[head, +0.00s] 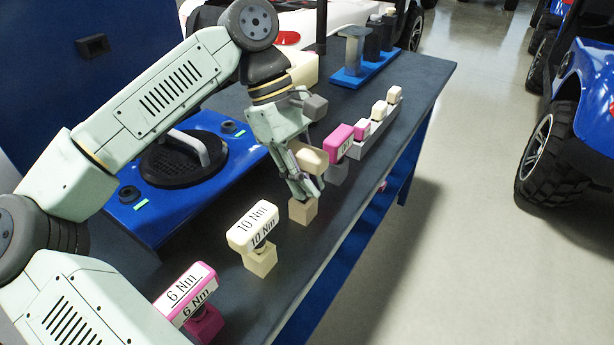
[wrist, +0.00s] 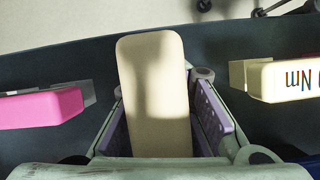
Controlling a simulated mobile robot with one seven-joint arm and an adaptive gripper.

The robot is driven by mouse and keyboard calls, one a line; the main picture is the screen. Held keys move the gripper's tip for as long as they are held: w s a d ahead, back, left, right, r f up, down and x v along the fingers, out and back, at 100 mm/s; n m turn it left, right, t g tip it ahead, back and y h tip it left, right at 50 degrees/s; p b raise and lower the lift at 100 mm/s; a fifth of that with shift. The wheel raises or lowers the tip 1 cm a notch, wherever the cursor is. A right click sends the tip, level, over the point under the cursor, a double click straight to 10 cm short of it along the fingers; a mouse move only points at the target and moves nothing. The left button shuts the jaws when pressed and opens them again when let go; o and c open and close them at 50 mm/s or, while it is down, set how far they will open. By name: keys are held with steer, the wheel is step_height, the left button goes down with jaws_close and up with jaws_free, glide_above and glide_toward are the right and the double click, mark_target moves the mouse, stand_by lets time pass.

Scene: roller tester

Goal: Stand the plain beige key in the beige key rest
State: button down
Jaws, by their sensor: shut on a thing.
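The plain beige key (head: 311,158) is held in my gripper (head: 307,188), above the bench. Its blank, rounded head fills the middle of the wrist view (wrist: 155,95), between the fingers with purple pads. My gripper is shut on the key. The beige key rest (head: 303,211), a small block on the bench, is directly below my fingertips in the head view. The fingers hide the key's lower part, so I cannot tell whether it is inside the rest or above it. The rest is hidden in the wrist view.
A cream 10 Nm key (head: 253,227) and a pink 6 Nm key (head: 187,294) stand nearer on the dark bench (head: 330,262). A pink key (head: 339,142) stands just beyond, with smaller keys in a grey rack (head: 372,138). The blue roller unit (head: 230,157) is left.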

steer(key=shift+f+b, duration=0.6)
steer(key=shift+f, duration=0.25)
steer(key=shift+r+p, duration=0.9)
steer(key=shift+r, duration=0.55)
steer(key=shift+f+b, duration=0.15)
steer(key=shift+b, duration=0.2)
steer(key=shift+f+b, duration=1.05)
steer(key=shift+f, duration=0.25)
steer(key=c, duration=1.4)
jaws_free()
steer(key=shift+r, duration=0.1)
